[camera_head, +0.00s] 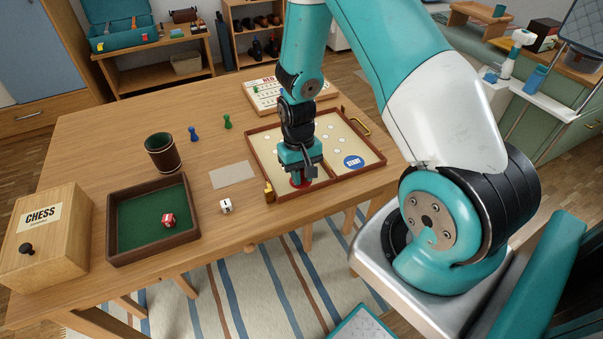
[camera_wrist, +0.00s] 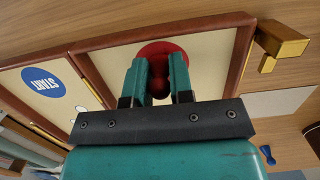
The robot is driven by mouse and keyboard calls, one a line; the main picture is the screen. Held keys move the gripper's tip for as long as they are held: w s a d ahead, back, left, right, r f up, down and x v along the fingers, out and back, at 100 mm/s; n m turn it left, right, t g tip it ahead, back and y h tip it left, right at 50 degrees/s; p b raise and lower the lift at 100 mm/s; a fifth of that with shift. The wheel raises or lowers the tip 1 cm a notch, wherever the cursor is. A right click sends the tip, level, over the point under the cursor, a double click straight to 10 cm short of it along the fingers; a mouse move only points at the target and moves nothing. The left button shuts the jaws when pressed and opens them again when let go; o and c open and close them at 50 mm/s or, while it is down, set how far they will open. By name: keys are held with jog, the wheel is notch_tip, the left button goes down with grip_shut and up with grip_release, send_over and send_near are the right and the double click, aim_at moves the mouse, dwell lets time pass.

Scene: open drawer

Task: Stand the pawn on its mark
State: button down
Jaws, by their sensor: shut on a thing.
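My gripper (camera_head: 302,178) points down over the near left part of the open game board (camera_head: 381,160). In the wrist view my gripper (camera_wrist: 160,75) is shut on a small red pawn (camera_wrist: 160,86), seen between the two fingers. A round red mark (camera_wrist: 163,47) on the cream board lies just behind the pawn there; its edge also shows in the head view (camera_head: 299,184) under the fingers. Whether the pawn's base touches the mark I cannot tell, as the fingers hide most of it.
The board has a raised brown rim, brass fittings and a blue START disc (camera_head: 354,162). To its left lie a blank card (camera_head: 233,174), a white die (camera_head: 226,206), blue (camera_head: 194,133) and green (camera_head: 228,121) pawns, a dice cup (camera_head: 162,153), a green-lined tray (camera_head: 113,230) and a chess box (camera_head: 60,245).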

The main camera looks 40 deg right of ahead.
jog(key=c, duration=1)
grip_release()
jog(key=shift+f, duration=0.1)
jog(key=shift+w+r, duration=0.1)
jog(key=shift+r, duration=0.4)
jog(key=a+r+n+t, duration=0.1)
jog(key=a+r, duration=0.1)
jog(key=r, duration=0.6)
jog(key=a+r+n, duration=0.1)
jog(key=a+r, duration=0.2)
jog(key=r, duration=0.5)
jog(key=s+a+r+n+y, duration=0.3)
jog(key=s+a+r+n, duration=0.5)
jog(key=s+a+r, duration=0.5)
jog(key=s+a, duration=0.2)
jog(key=s, duration=0.1)
jog(key=shift+s+a+t+y, duration=0.25)
jog(key=shift+a+t+y, duration=0.05)
jog(key=shift+a+t, duration=0.1)
